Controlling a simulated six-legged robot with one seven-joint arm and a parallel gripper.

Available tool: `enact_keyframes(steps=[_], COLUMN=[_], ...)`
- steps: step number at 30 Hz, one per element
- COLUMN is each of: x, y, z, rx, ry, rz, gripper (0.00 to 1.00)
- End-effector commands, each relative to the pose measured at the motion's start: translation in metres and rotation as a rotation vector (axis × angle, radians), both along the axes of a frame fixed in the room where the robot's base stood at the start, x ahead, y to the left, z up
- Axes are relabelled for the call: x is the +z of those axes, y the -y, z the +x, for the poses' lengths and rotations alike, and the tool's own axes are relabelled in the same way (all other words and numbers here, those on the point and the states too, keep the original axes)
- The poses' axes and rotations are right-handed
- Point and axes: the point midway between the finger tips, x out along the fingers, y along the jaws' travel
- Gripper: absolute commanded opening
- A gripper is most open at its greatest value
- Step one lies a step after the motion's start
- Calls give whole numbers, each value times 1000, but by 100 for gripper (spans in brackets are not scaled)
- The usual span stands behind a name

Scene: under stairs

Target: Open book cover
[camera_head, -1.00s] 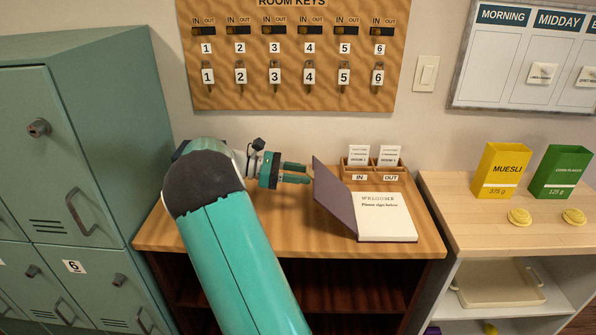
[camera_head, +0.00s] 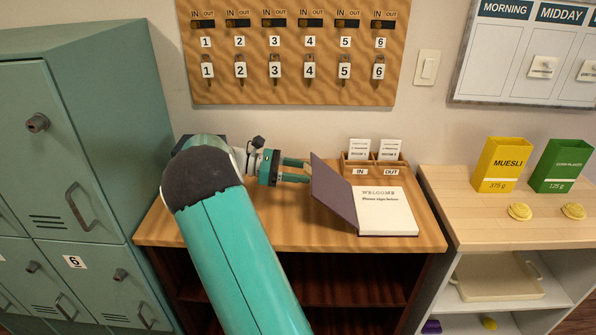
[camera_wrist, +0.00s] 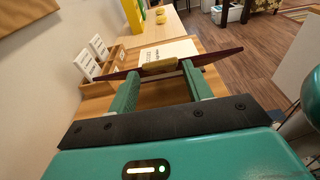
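The book (camera_head: 388,211) lies on the wooden desk with a white page reading "WELCOME" facing up. Its dark purple cover (camera_head: 334,190) stands tilted up and out to the left of the page. My gripper (camera_head: 294,171) is on the left, outer side of the cover, with its fingertips close to the cover's outer edge. In the wrist view the two green fingers (camera_wrist: 160,88) are spread apart. The cover (camera_wrist: 215,57) runs across just beyond the fingertips, with a small tan piece (camera_wrist: 160,66) in front of it between them. I cannot tell whether the fingers touch the cover.
A wooden IN/OUT card holder (camera_head: 373,168) stands on the desk behind the book. Green lockers (camera_head: 90,150) stand at the left. A key board (camera_head: 295,55) hangs on the wall. A shelf (camera_head: 500,209) with yellow and green boxes is at the right.

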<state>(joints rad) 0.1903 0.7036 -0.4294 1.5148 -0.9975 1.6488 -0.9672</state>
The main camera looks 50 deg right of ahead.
Motion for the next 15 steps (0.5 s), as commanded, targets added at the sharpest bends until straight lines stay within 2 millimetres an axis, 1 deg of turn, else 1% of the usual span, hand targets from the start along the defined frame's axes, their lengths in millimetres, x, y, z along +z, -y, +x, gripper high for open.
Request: enact_keyframes(steps=[1, 15], x=[-4, -2], y=[1, 0], z=[-5, -3], rx=[-14, -8], ry=[-5, -3], rz=[6, 4], gripper=[58, 58])
